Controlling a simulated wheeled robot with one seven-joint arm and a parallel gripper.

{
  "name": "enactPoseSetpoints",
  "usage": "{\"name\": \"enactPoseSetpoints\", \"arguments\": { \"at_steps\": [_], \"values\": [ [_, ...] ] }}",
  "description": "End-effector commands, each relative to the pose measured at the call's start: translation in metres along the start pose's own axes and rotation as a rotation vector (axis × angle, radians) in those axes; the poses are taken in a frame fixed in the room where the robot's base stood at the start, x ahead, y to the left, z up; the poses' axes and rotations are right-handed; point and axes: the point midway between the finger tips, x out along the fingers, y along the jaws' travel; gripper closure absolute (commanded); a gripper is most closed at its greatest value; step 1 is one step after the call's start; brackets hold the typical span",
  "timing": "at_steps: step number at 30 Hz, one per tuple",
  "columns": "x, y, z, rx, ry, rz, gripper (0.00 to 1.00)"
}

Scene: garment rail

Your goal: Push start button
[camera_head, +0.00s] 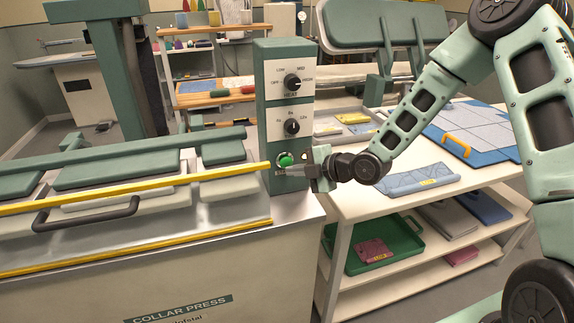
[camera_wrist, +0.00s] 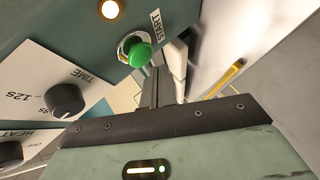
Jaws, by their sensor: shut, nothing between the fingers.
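The green start button (camera_head: 285,160) is low on the front of the collar press's control column (camera_head: 270,115), under two black dials. In the wrist view the button (camera_wrist: 140,55) sits in a metal ring beside the word START, with a lit amber lamp (camera_wrist: 109,9) near it. My gripper (camera_head: 292,172) is shut and empty, with its fingers pointing left just below and right of the button. In the wrist view the fingertips (camera_wrist: 152,72) lie close to the button's lower edge. I cannot tell whether they touch it.
The press has a yellow bar (camera_head: 130,189) and a dark handle (camera_head: 86,214) to the left. A table (camera_head: 350,208) with folded blue cloth (camera_head: 420,178) stands to the right. A green tray (camera_head: 408,247) is on its shelf.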

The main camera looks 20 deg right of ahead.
Motion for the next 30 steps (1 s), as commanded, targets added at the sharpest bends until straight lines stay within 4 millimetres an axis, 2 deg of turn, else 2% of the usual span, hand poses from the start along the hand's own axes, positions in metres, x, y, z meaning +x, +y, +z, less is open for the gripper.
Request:
{"name": "enactPoseSetpoints", "arguments": {
  "at_steps": [15,30],
  "values": [
    [-0.031,-0.024,-0.023,-0.001,0.000,-0.001,1.00],
    [-0.034,-0.025,-0.025,0.000,0.000,-0.001,1.00]
  ]
}}
